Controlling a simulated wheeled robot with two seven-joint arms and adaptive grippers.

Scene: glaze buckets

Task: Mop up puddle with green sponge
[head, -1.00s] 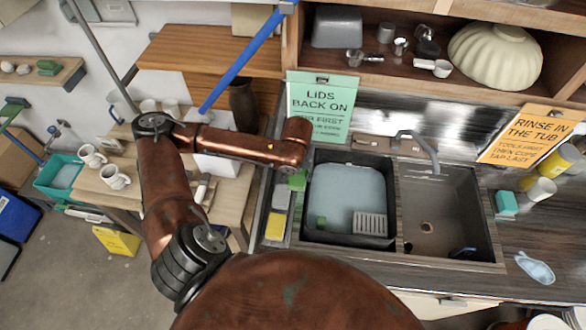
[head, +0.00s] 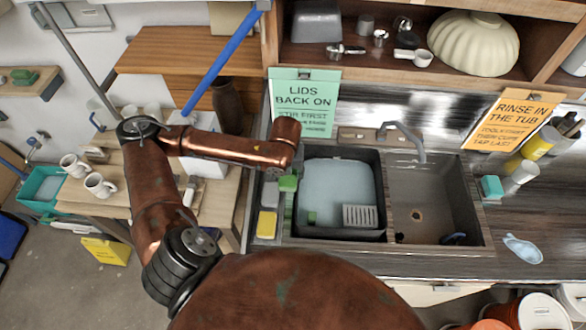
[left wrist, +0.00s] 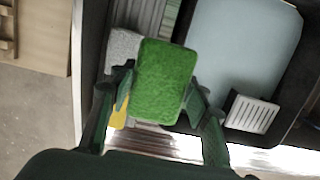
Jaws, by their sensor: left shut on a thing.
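The green sponge (left wrist: 163,75) is held between the two fingers of my left gripper (left wrist: 163,98) in the left wrist view. In the head view the sponge (head: 288,183) shows as a small green block just below the end of my left arm, over the left edge of the sink. The gripper's fingers are mostly hidden there by the arm. A pale blue puddle (head: 523,249) lies on the dark counter right of the sink, well apart from the sponge. My right gripper is not in view.
A black tub of pale blue water (head: 338,188) sits in the left sink side; a grey rack (head: 360,216) is at its corner. The tap (head: 418,142) rises behind the basin (head: 420,185). A teal block (head: 491,187) and a cup (head: 523,173) stand behind the puddle.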

